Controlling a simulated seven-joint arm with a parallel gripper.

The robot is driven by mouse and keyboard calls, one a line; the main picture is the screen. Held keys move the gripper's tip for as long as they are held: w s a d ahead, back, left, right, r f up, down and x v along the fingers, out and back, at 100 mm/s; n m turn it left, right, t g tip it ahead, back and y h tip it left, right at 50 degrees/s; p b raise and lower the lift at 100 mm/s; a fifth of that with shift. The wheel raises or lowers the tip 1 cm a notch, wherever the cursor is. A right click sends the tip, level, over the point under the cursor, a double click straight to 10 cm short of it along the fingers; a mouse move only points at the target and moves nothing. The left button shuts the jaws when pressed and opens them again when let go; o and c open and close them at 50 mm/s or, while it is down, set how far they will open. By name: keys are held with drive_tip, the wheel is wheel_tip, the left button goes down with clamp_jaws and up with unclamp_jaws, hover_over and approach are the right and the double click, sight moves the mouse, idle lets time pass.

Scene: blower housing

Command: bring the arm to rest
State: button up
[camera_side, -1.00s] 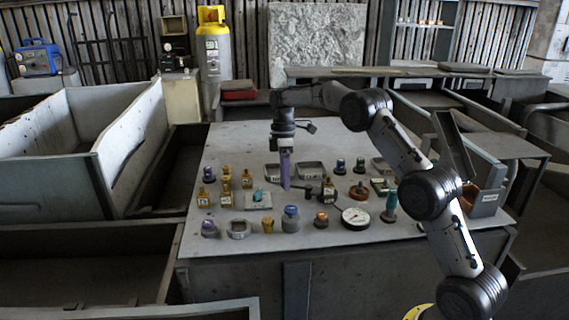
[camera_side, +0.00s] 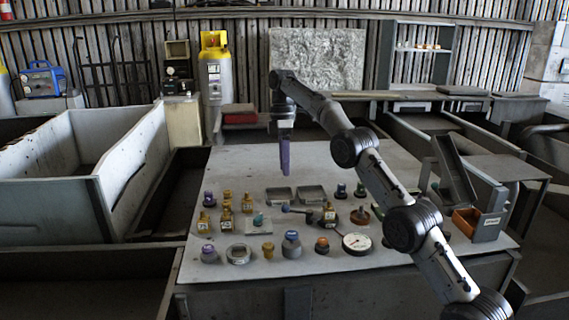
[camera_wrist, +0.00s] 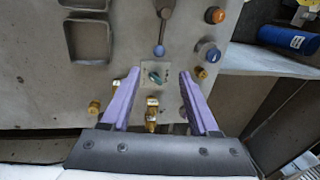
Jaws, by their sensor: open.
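My gripper (camera_side: 285,172) hangs from my arm above the back middle of the table (camera_side: 225,170) in the side view, its purple fingers pointing down. In the wrist view the two purple fingers (camera_wrist: 158,80) stand wide apart with nothing between their tips. The gripper is open and empty, well above the small parts and touching none of them. In the side view the fingers overlap each other, so the gap shows only in the wrist view.
Several bottles and knobs stand below, with a gauge (camera_side: 356,243), two shallow trays (camera_side: 312,194) and a square plate with a teal knob (camera_side: 258,219). An orange bin (camera_side: 467,222) is at the right. Air around the gripper is clear.

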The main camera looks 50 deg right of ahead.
idle(0.4)
drive_tip(key=s+a+r+t, duration=0.1)
drive_tip(key=s+a+r, duration=0.2)
drive_tip(key=r, duration=0.3)
drive_tip(key=s+a+r+n+t+h, duration=0.1)
drive_tip(key=s+a+r, duration=0.2)
drive_tip(key=r, duration=0.3)
drive_tip(key=s+a+r, duration=0.3)
drive_tip(key=s+r, duration=0.1)
drive_tip(key=r, duration=0.1)
drive_tip(key=s+a+r+t, duration=0.2)
drive_tip(key=s+a+r, duration=0.15)
drive_tip(key=s, duration=0.35)
drive_tip(key=s+a+f+m, duration=0.2)
drive_tip(key=s+a, duration=0.1)
drive_tip(key=s, duration=0.5)
drive_tip(key=s+f+m+t, duration=0.1)
drive_tip(key=s+f+m, duration=0.3)
drive_tip(key=f, duration=0.5)
drive_tip(key=s+a+f+m+t, duration=0.1)
drive_tip(key=s+f+m+t, duration=0.1)
drive_tip(key=s+f+m, duration=0.2)
drive_tip(key=shift+s+f+h, duration=0.3)
drive_tip(key=shift+s+f, duration=1.4)
drive_tip(key=shift+f, duration=1.25)
